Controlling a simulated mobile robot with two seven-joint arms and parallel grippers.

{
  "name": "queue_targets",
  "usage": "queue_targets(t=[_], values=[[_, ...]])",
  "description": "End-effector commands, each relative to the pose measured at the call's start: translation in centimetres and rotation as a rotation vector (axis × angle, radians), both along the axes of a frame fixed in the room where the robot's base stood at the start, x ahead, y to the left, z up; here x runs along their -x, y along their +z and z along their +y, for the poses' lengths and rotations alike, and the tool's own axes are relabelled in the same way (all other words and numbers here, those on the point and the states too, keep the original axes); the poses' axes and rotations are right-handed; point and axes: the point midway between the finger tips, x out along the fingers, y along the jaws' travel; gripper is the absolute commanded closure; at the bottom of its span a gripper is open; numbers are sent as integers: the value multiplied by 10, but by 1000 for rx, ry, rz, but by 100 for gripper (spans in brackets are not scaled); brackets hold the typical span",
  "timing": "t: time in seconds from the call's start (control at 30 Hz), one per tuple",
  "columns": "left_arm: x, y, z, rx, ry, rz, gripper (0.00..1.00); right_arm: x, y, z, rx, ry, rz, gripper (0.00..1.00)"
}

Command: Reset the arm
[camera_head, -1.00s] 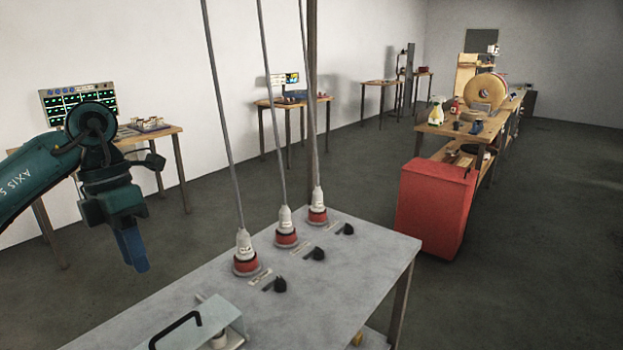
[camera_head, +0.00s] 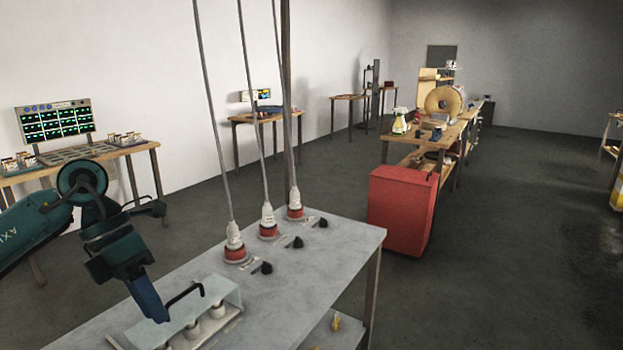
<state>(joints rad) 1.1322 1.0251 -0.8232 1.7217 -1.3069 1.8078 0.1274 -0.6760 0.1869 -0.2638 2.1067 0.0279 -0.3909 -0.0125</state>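My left gripper (camera_head: 152,308) hangs at the lower left with its blue fingers pointing down. The fingers overlap in this view, so I cannot tell whether they are open or shut. No object shows in them. The fingertips appear in front of the left end of a pale clear-topped case (camera_head: 228,290) with a black handle (camera_head: 187,294). Whether they touch the case is not clear. My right gripper is out of view.
The grey table (camera_head: 310,262) holds the case, several red-and-white plugs (camera_head: 235,246) on hanging cables and black knobs (camera_head: 297,242). A red cabinet (camera_head: 401,212) stands beyond it. Dark floor (camera_head: 520,250) is open at the right.

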Motion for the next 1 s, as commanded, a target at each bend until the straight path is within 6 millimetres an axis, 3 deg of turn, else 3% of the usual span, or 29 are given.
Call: queue_targets(t=[0.13,0.3,0.4,0.5,0.63,0.77,0.87,1.0], values=[[9,-24,-74,286,-39,57,69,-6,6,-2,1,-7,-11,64],[28,-29,-162,731,39,181,69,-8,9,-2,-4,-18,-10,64],[32,-20,-199,1010,181,286,69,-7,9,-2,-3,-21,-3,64],[27,-14,-218,1259,390,408,69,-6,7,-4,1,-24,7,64],[11,-24,-216,1510,757,582,69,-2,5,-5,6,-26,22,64],[-2,-67,-194,1651,1213,769,69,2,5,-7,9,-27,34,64],[4,-121,-171,1665,1605,913,69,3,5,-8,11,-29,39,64],[44,-204,-145,1546,2136,1100,69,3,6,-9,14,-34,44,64]])
